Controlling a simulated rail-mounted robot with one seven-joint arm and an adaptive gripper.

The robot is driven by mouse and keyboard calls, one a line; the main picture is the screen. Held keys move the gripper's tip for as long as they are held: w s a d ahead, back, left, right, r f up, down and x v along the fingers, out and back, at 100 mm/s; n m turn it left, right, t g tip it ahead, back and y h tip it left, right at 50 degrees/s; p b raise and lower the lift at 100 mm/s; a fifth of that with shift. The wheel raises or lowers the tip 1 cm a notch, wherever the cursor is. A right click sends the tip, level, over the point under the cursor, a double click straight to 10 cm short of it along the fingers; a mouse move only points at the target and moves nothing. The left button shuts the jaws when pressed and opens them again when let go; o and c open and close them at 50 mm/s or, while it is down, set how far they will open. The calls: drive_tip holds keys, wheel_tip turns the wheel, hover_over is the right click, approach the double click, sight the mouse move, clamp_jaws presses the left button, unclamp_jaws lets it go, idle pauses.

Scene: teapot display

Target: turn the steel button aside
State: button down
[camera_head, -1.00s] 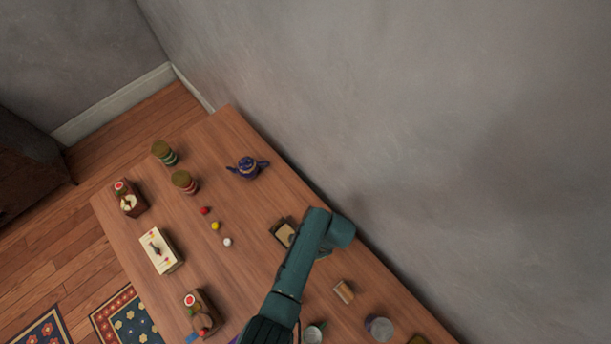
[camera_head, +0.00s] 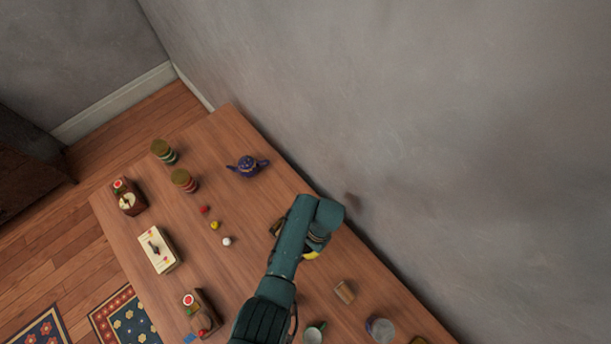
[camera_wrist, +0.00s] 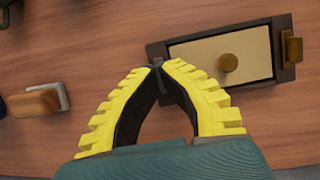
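In the wrist view a shallow dark-framed box (camera_wrist: 285,72) with a tan panel and a round brass-coloured knob (camera_wrist: 228,62) lies on the table. A brass-coloured piece (camera_wrist: 291,48) sits on its right rim. My gripper (camera_wrist: 158,66) has its yellow fingers drawn together at the tips, beside the box's left edge. A small dark grey piece shows at the tips; I cannot tell whether it is the steel button or part of the fingers. In the head view my arm mostly covers the box (camera_head: 277,227), and yellow of my gripper (camera_head: 311,255) shows below the wrist.
A wooden block with a pale metal plate (camera_wrist: 62,96) lies left of the fingers. The grey wall borders the far edge.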

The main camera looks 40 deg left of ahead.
idle(0.3)
drive_tip(key=c, duration=1.2)
unclamp_jaws()
drive_tip(key=shift+c, duration=0.2)
drive_tip(key=v, duration=1.2)
